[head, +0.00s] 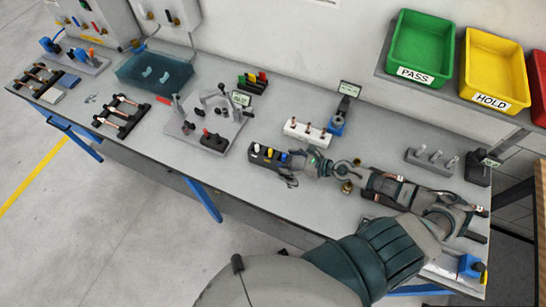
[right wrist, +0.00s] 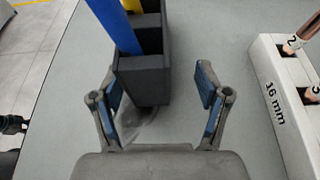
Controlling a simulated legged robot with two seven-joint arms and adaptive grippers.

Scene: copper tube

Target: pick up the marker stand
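The marker stand (head: 264,160) is a dark block on the workbench, with white, yellow and blue markers upright in it. My right gripper (head: 291,172) is at its right end, by the blue marker. In the right wrist view the near end of the stand (right wrist: 145,80) lies between the two open fingers (right wrist: 159,88), nearer the left finger. A clear gap shows on the right side. I cannot tell whether the left finger touches the stand. The far part of the stand is cut off at the top of that view. My left gripper is not in view.
A white block labelled 16 mm (right wrist: 285,105) with copper pieces stands to the right in the wrist view. A grey fixture plate (head: 190,128) lies left of the stand. Brass pieces (head: 346,187) lie near my wrist. Green (head: 420,45) and yellow (head: 495,65) bins stand on a raised shelf.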

